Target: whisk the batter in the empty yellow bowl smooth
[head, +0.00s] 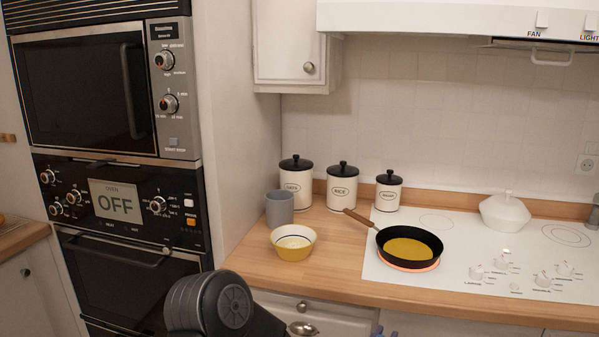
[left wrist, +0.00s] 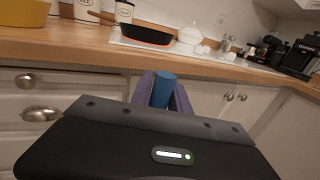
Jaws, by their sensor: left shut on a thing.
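The yellow bowl (head: 293,251) stands on the wooden counter left of the stove. Inside it I see a pale wall, a dark ring and a yellowish bottom; I cannot tell whether that is batter. The bowl's side also shows at the upper left of the left wrist view (left wrist: 22,14). My left gripper (left wrist: 163,92) is shut on a blue cylinder (left wrist: 164,86), low in front of the cabinets and apart from the bowl. Only its tips show at the head view's bottom edge (head: 384,333). I cannot tell whether the cylinder is a whisk handle. My right gripper is out of view.
A black pan (head: 409,248) with a yellow layer sits on a glowing red burner of the white stove (head: 475,270). A grey cup (head: 279,209) and several lidded canisters (head: 342,186) stand behind the bowl. Counter in front of the bowl is clear. Wall ovens (head: 110,205) stand left.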

